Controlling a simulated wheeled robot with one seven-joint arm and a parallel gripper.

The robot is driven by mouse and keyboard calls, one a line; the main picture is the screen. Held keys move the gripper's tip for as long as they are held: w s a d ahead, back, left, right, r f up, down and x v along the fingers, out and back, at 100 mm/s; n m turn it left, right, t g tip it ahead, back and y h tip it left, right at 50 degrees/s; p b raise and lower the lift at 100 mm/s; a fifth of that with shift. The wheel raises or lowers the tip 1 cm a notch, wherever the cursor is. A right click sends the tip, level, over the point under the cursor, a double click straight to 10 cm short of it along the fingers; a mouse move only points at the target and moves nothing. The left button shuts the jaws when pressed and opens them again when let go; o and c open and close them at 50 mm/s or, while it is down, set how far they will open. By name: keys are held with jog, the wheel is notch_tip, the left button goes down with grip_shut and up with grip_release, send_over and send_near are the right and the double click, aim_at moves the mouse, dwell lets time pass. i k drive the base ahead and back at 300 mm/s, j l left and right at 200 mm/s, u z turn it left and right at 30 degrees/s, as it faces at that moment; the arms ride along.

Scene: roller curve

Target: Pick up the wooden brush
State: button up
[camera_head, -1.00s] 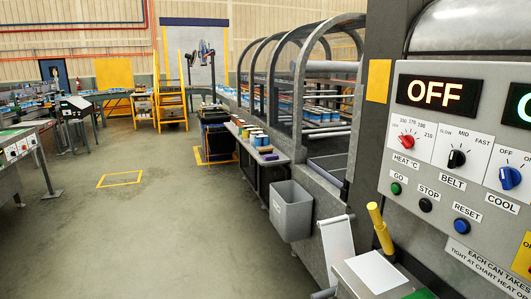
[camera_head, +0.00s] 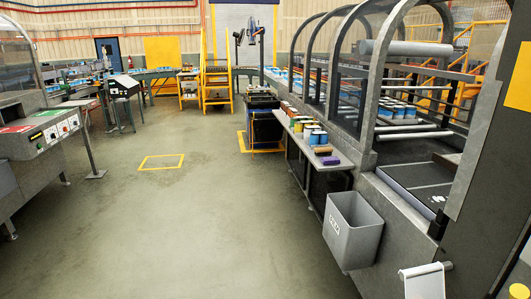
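I cannot make out the wooden brush for certain. A small tan-brown item (camera_head: 323,150) lies near the front end of the grey side shelf (camera_head: 345,161), behind a purple block (camera_head: 331,160). It may be the brush, but it is too small to tell. Several coloured cans (camera_head: 313,134) stand further along the same shelf. My gripper is not in view.
A grey bin (camera_head: 352,232) hangs at the machine's side, nearer than the shelf. A white paper holder (camera_head: 424,281) is at the bottom right. A dark cart (camera_head: 262,118) stands beyond the shelf. The floor (camera_head: 190,220) is clear around a yellow floor marking (camera_head: 162,161).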

aim_at(320, 151)
jog(key=i, duration=2.8)
jog(key=i+z, duration=0.15)
jog(key=i, duration=0.3)
jog(key=i+j+z, duration=0.15)
jog(key=i, duration=0.25)
jog(key=i+j+z, duration=0.1)
jog(key=i, duration=0.3)
jog(key=i+j+z, duration=0.15)
jog(key=i, duration=0.3)
